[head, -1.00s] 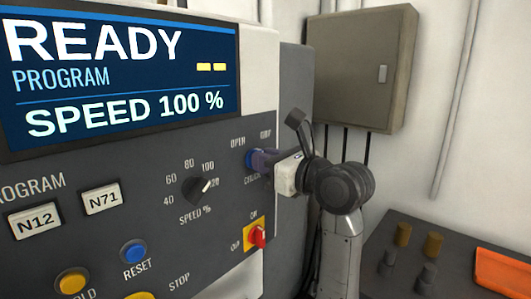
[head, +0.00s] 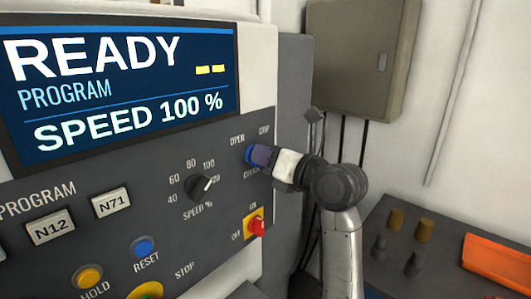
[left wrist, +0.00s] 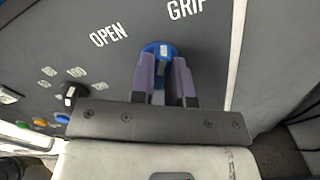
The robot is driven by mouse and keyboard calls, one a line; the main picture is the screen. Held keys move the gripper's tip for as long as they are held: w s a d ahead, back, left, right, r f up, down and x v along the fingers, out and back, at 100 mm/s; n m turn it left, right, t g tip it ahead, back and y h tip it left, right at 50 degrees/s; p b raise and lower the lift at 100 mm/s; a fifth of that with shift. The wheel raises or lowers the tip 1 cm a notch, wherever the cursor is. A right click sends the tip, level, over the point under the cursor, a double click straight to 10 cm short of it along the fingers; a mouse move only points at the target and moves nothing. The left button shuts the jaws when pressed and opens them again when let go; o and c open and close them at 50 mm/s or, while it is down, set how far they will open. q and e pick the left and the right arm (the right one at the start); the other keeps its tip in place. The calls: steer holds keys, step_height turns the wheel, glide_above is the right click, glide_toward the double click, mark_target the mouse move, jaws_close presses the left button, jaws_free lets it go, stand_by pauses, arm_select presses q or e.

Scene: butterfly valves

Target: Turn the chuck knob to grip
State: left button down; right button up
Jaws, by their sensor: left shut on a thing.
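The blue chuck knob (head: 252,154) sits at the upper right of the grey control panel, below the OPEN and GRIP labels. In the left wrist view the knob (left wrist: 160,49) shows between two purple fingertips. Its white mark lies roughly in line with the fingers, pointing between OPEN (left wrist: 108,36) and GRIP (left wrist: 187,9). My left gripper (head: 263,157) is shut on the knob, one finger on each side. The fingers hide the knob's sides. My right gripper is not in view.
The speed dial (head: 199,187) is left of the knob, and a red switch on a yellow plate (head: 255,226) is below it. A screen (head: 120,85) reads READY. A dark bench (head: 400,285) with several pegs and an orange tray (head: 500,262) stands at the right.

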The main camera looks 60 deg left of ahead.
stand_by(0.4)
arm_select(q)
steer(key=c, duration=1.5)
jaws_free()
steer(key=o, duration=0.4)
steer(key=shift+d, duration=0.1)
steer(key=v, duration=1.3)
steer(key=shift+w+d, duration=0.2)
steer(key=shift+d, duration=0.1)
steer(key=x, duration=1.4)
